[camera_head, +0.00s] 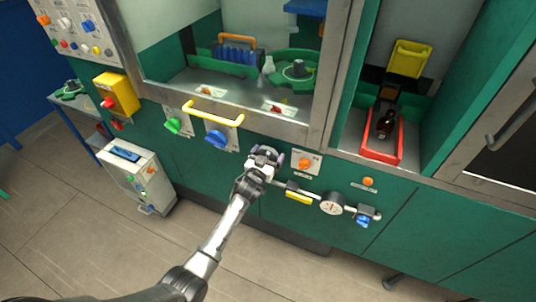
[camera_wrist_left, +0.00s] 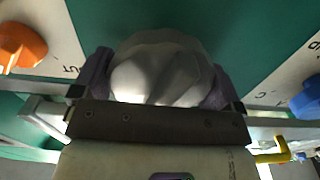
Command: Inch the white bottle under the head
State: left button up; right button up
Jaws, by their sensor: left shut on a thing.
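The small white bottle (camera_head: 268,65) stands behind the glass of the machine's chamber, beside a green round guide (camera_head: 297,73) with a grey hub. My left gripper (camera_head: 265,158) is at the green front panel below the chamber. It is shut on a pale grey faceted knob (camera_wrist_left: 165,75), with one dark finger on each side of it. The knob is mostly hidden by the gripper in the head view. I cannot make out a head above the bottle. My right gripper is not in view.
A blue knob (camera_head: 216,139), a green knob (camera_head: 174,126) and an orange knob (camera_head: 304,163) sit near the gripper. A yellow handle (camera_head: 214,114) sticks out above. A gauge (camera_head: 331,204) is lower right. A dark bottle (camera_head: 386,124) lies in a red tray (camera_head: 381,157).

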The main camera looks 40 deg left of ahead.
pick_arm(q)
jog(key=m, duration=0.4)
jog(key=shift+m+p, duration=0.3)
jog(key=m, duration=1.1)
jog(key=shift+d+f+m+b, duration=0.1)
jog(key=shift+m+b, duration=0.2)
jog(key=shift+m, duration=2.4)
jog(key=o, duration=0.6)
jog(key=shift+s, duration=0.1)
